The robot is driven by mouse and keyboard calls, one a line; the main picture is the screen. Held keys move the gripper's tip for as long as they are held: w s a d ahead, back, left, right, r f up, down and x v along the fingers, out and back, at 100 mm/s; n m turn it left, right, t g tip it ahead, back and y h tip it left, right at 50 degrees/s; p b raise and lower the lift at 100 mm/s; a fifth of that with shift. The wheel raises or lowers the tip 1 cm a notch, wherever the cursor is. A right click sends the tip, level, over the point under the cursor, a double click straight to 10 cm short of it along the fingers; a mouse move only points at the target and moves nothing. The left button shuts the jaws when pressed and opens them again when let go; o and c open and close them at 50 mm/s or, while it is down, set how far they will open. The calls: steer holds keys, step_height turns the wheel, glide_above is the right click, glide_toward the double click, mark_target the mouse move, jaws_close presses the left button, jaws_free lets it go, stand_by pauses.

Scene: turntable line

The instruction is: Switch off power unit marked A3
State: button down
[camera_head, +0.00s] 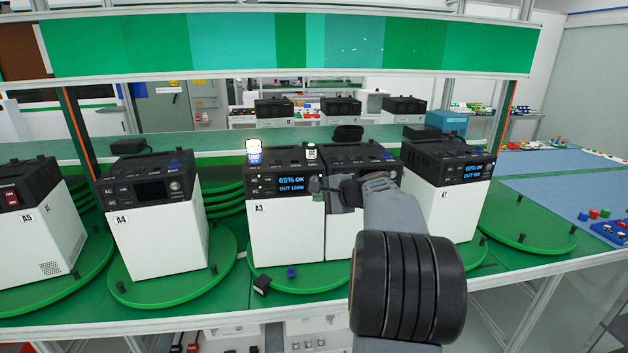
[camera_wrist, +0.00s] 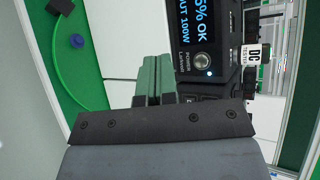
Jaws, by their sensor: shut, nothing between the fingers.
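Power unit A3 (camera_head: 285,228) is a white box with a black top on a green turntable (camera_head: 316,286). Its lit display (camera_head: 292,181) reads 65% OK, OUT 100W. In the wrist view the display (camera_wrist: 195,22) shows sideways, with a round power button (camera_wrist: 199,62) beside it and a small light by the button. My gripper (camera_head: 318,186) is shut and empty in front of the unit's right side, hiding its button in the head view. In the wrist view the closed fingers (camera_wrist: 152,64) point at the unit, left of the button. Whether they touch it I cannot tell.
A lit lamp (camera_head: 253,150) and a DC tag (camera_head: 311,152) sit on top of A3. Another unit (camera_head: 345,225) stands close at its right. Units A4 (camera_head: 157,231), A5 (camera_head: 40,242) and A1 (camera_head: 444,208) stand nearby. A black block (camera_head: 262,285) lies in front.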

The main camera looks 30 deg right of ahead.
steer(key=w+d+p, duration=0.3)
steer(key=w, duration=0.4)
steer(key=shift+d+p, duration=0.15)
steer(key=shift+p, duration=0.15)
steer(key=shift+w, duration=0.1)
stand_by(1.9)
steer(key=shift+w+d, duration=0.2)
steer(key=shift+w, duration=0.1)
steer(key=shift+w+d, duration=0.15)
steer(key=shift+w, duration=0.15)
stand_by(0.6)
steer(key=shift+s, duration=0.1)
stand_by(0.4)
steer(key=shift+s+a+b, duration=0.3)
steer(key=shift+s+b, duration=0.15)
steer(key=shift+s, duration=0.15)
steer(key=shift+s+a+b, duration=0.35)
steer(key=shift+s+b, duration=0.2)
steer(key=shift+s, duration=0.2)
steer(key=shift+s+a+b, duration=0.4)
steer(key=shift+s+b, duration=0.2)
steer(key=shift+s, duration=0.2)
steer(key=shift+s+a+b, duration=0.35)
steer(key=shift+s+b, duration=0.2)
steer(key=shift+s, duration=0.2)
